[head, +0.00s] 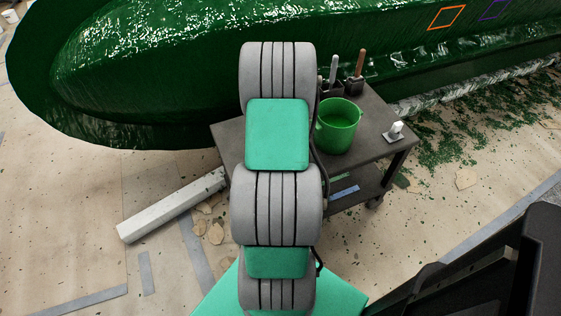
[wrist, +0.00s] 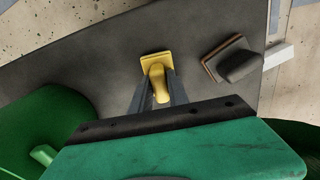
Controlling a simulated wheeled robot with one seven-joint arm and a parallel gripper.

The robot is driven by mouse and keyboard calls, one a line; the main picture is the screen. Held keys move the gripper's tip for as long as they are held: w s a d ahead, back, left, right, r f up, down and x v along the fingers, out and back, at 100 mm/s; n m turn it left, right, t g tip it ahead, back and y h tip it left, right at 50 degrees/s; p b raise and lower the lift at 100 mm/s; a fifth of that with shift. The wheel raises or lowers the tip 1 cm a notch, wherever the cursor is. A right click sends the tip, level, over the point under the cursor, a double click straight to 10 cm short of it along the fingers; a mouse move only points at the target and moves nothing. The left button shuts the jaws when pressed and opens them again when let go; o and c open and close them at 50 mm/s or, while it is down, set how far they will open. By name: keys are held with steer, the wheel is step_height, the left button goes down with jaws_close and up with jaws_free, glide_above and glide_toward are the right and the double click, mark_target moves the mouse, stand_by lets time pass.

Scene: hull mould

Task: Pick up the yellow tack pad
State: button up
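The yellow tack pad (wrist: 152,59) shows in the wrist view, a small yellow pad with a rounded handle, over the dark cart top (wrist: 100,62). My gripper (wrist: 159,80) is at the pad, one dark finger on each side of the handle. Narrow gaps seem to show between handle and fingers, so it looks open around it. I see no sign that the pad is lifted. In the head view my arm hides the gripper and the pad.
A brown-edged dark block (wrist: 232,60) lies right of the pad. A green bucket (head: 337,126) stands on the cart (head: 384,128), with a tool holder behind it and a white item (head: 396,132) near the right edge. The green hull mould (head: 150,70) is behind the cart.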

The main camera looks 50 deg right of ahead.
jaws_close()
stand_by(0.3)
steer(key=shift+r, duration=0.6)
steer(key=r, duration=0.3)
steer(key=shift+w+a, duration=0.1)
steer(key=shift+a, duration=0.15)
steer(key=a+r+p, duration=0.1)
steer(key=a+r, duration=0.8)
steer(key=a, duration=0.4)
steer(key=shift+w+a+p, duration=0.15)
steer(key=shift+a+p, duration=0.1)
steer(key=shift+p, duration=0.05)
